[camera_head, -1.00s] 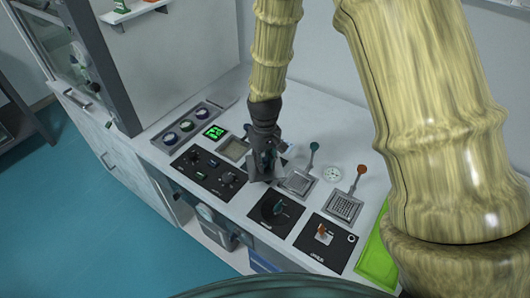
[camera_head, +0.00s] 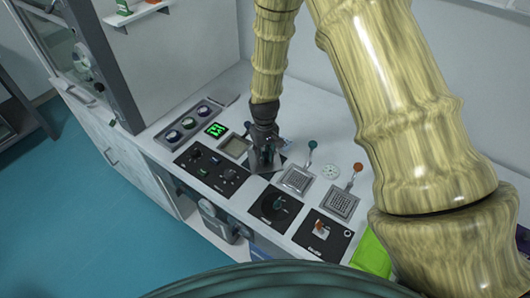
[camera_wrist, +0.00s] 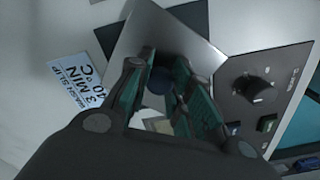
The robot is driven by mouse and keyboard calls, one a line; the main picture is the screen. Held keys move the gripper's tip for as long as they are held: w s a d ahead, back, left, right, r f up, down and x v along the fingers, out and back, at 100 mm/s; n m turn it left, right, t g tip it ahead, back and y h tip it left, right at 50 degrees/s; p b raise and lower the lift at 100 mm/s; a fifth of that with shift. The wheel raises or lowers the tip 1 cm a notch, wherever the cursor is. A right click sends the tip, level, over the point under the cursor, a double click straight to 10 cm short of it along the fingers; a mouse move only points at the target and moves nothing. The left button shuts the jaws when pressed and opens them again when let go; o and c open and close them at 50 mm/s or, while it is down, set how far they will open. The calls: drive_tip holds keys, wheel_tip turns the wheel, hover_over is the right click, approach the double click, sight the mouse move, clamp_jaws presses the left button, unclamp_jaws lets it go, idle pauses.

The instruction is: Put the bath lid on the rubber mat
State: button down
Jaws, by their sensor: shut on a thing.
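My gripper (camera_wrist: 160,97) is shut on the dark knob (camera_wrist: 160,80) of the bath lid, a flat silver plate (camera_wrist: 172,38) in the wrist view. In the head view my gripper (camera_head: 265,163) is low over the bench and mostly hides the lid. A dark flat patch, which looks like the rubber mat (camera_wrist: 190,14), shows past the lid's edges in the wrist view, so the lid is over part of it. I cannot tell whether lid and mat touch.
An open bath (camera_head: 234,147) is left of the gripper. A black knob panel (camera_head: 212,170) lies in front, and a mesh basket with a teal-tipped handle (camera_head: 297,179) is at right. A wash slip (camera_wrist: 78,83) lies beside the lid. White bench shows behind the gripper.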

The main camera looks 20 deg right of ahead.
sight(264, 154)
drive_tip(key=shift+f, duration=0.1)
drive_tip(key=c, duration=1.3)
unclamp_jaws()
drive_tip(key=shift+r+b, duration=2.15)
drive_tip(key=shift+r, duration=4)
